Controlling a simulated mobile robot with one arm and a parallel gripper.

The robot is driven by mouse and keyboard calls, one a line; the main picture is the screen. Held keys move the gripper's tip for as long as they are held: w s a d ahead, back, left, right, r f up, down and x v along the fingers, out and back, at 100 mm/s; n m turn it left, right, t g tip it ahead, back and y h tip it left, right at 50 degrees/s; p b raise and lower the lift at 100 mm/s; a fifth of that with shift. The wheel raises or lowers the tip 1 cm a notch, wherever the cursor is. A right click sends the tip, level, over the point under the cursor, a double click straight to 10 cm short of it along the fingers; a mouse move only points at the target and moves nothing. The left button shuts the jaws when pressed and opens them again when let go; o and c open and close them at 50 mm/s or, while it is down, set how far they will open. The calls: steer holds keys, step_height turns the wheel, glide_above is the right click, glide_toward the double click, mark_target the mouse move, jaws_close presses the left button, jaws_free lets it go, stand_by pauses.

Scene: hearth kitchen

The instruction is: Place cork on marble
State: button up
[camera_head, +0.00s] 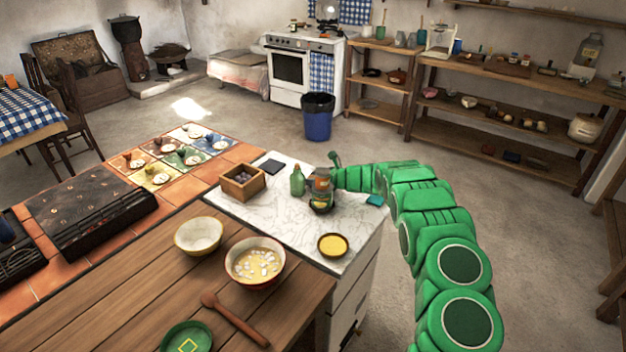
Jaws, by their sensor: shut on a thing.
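The white marble top (275,225) is a veined slab on a cabinet, right of the wooden table. My green arm reaches in from the right. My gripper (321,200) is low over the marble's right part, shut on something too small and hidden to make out. I cannot pick out a cork as such; the jaws and the things around them hide that spot. A small dark round dish sits at the fingertips, and I cannot tell whether they touch it. A green bottle (297,182) stands upright on the marble just left of my gripper.
The marble also bears a wooden box of dark things (242,190), a black slab (273,167), a yellow-filled bowl (333,245) and a teal item (375,200). The marble's front left is clear. Bowls and a wooden spoon (235,320) lie on the wooden table.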

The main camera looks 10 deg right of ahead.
steer(key=o, duration=0.7)
steer(key=shift+f, duration=0.1)
steer(key=shift+o, duration=0.2)
steer(key=shift+s+d+r, duration=0.3)
steer(key=shift+d+r, duration=0.05)
steer(key=shift+v, duration=5.5)
steer(key=shift+f, duration=0.1)
